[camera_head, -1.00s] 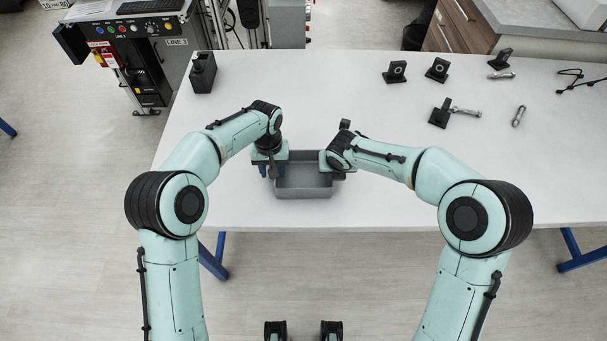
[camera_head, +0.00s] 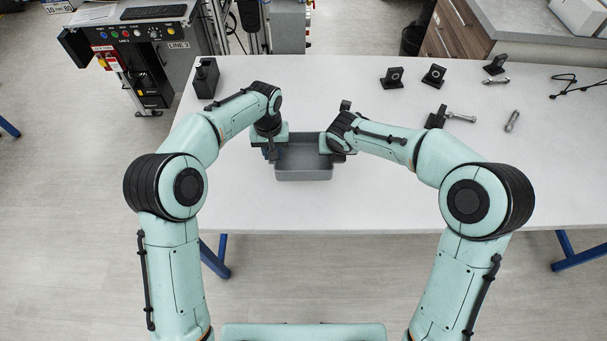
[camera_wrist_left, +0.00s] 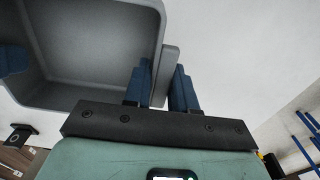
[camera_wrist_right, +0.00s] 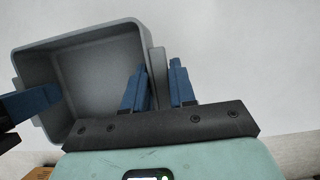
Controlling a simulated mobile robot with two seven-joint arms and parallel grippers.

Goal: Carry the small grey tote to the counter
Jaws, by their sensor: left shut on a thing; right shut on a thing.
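The small grey tote (camera_head: 303,174) is empty and looks level, over the near part of the white table. Its inside also shows in the left wrist view (camera_wrist_left: 95,45) and the right wrist view (camera_wrist_right: 100,75). My left gripper (camera_wrist_left: 161,85) is shut on the tote's handle on one side. My right gripper (camera_wrist_right: 158,85) is shut on the handle at the opposite side. In the head view my wrists partly hide both handles. I cannot tell how far the tote is above the table. A counter (camera_head: 530,47) with a grey top and wooden drawers is at the far right.
The white table (camera_head: 400,205) is clear around the tote. A black block (camera_head: 206,78) stands at its far left. Black brackets (camera_head: 391,78), metal bolts (camera_head: 512,121) and a black cord (camera_head: 575,86) lie at the right. A Line 3 control cabinet (camera_head: 150,40) stands behind left.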

